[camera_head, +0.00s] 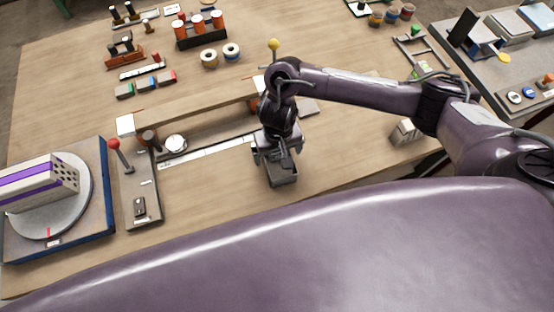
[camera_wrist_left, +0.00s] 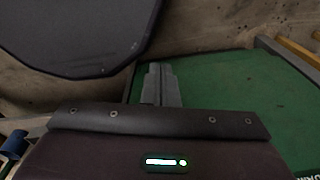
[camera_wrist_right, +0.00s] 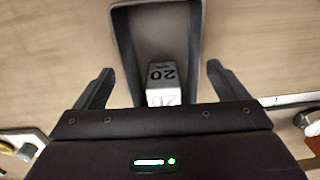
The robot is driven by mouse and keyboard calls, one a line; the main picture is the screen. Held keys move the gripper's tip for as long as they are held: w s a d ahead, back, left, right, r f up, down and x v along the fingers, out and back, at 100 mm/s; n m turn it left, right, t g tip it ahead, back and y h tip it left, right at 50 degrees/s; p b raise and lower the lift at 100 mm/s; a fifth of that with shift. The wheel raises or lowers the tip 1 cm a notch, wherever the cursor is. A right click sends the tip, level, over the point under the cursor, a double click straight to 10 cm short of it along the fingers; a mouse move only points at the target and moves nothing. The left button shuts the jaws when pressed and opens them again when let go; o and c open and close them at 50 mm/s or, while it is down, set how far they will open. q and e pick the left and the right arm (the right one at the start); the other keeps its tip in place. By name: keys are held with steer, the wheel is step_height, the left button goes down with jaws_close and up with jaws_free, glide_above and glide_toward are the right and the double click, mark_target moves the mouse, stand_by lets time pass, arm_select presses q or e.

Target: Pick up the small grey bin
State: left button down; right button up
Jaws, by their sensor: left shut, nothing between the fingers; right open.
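The small grey bin (camera_head: 284,181) stands on the wooden table below my right gripper (camera_head: 278,152), which partly covers it in the head view. In the right wrist view the bin (camera_wrist_right: 122,45) is an open tray with rounded corners. A pale block marked "20" (camera_wrist_right: 161,76) shows inside it. My right gripper (camera_wrist_right: 160,68) is open, its fingers apart on either side of the bin's near part, with no contact that I can make out. My left gripper (camera_wrist_left: 159,68) is shut and empty, away from the table, over a green surface; the head view does not show it.
A long wooden beam (camera_head: 195,108) and a white-marked rail (camera_head: 208,150) lie left of the bin. A red-knobbed lever plate (camera_head: 143,195) and a turntable (camera_head: 80,212) with a purple-striped brick stand further left. Table space right of the bin is mostly clear.

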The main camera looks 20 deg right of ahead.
mark_target(277, 163)
steer(key=shift+s+a+f, duration=0.1)
steer(key=shift+f, duration=1.45)
steer(key=shift+c, duration=0.3)
steer(key=c, duration=0.9)
steer(key=shift+c, duration=0.5)
steer(key=shift+r, duration=0.15)
